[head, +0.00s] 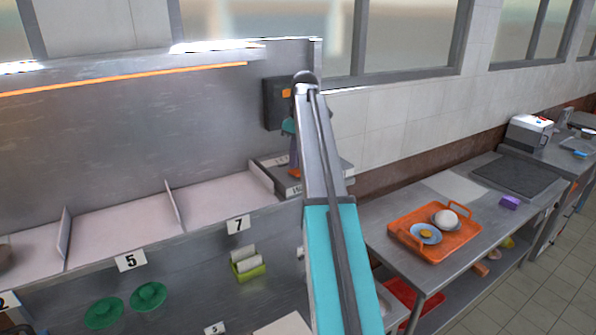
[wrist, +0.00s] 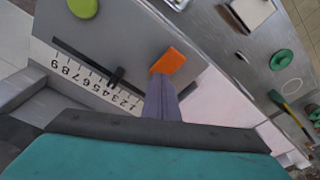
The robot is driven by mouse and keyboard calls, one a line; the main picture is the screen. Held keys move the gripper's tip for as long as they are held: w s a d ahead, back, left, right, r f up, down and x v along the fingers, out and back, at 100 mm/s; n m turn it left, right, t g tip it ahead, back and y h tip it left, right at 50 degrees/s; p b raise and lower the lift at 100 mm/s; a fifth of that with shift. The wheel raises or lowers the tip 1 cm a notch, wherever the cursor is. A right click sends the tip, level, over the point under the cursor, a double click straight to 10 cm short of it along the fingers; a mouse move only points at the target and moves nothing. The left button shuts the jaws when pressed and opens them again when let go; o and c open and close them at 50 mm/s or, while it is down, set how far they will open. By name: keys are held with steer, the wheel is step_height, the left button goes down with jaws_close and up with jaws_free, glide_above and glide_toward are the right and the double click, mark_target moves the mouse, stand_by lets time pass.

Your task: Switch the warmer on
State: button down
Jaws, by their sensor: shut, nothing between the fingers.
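The warmer's dark control box (head: 277,104) is on the right end of the steel back panel in the head view. Its orange switch (head: 287,93) shows beside my arm. In the wrist view the panel (wrist: 140,45) carries the orange switch (wrist: 169,61), a green round button (wrist: 83,8) and a black slider (wrist: 115,77) on a numbered scale. My gripper (wrist: 161,78) is shut and empty, its tips at the orange switch's edge; I cannot tell whether they touch it. An orange strip (head: 150,76) along the warmer's upper shelf looks bright.
Pale shelf bays (head: 125,230) with thin dividers lie below the back panel. Green round dishes (head: 148,296) are lower left. A steel table on the right holds an orange tray (head: 405,239) with a bowl and plate. Tiled floor is clear at far right.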

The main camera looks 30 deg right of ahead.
step_height(320, 180, up, 6)
steer(key=shift+p, duration=0.3)
stand_by(0.7)
stand_by(0.6)
